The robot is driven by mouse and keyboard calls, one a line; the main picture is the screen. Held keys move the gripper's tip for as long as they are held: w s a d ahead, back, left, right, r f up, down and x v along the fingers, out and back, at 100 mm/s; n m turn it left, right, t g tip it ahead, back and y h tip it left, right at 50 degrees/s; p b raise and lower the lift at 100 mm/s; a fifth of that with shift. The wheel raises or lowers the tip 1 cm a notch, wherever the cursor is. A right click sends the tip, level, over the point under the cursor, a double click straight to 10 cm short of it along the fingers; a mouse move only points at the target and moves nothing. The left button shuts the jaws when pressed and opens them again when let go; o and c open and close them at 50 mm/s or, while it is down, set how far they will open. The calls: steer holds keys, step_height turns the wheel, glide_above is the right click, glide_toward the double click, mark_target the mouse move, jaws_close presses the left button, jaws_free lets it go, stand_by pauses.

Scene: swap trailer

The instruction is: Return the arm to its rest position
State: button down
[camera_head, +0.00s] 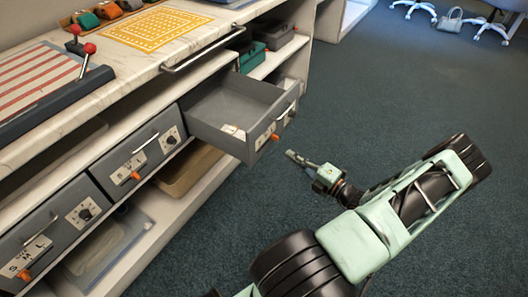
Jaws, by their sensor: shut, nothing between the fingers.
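My gripper (301,159) is at the end of my pale green and black arm, which reaches in from the lower right. It is shut and empty, above the carpeted floor, pointing left toward the front of an open grey drawer (222,104). A gap of floor shows between the gripper and the drawer front in this view. The drawer is pulled out of the counter unit and has a label, a knob and an orange latch on its front. A small pale item (233,131) lies inside it.
Shut grey drawers (139,157) line the marble-topped counter (143,55). A tan bin (190,168) and a clear bin (108,250) sit on the lower shelf. A striped board with red-knobbed levers (84,53) is on top. The carpet (400,90) on the right is open; chairs and a bag stand far back.

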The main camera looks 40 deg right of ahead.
steer(key=shift+s+d, duration=0.2)
steer(key=shift+s, duration=0.3)
steer(key=shift+s+d, duration=0.2)
steer(key=shift+s, duration=0.25)
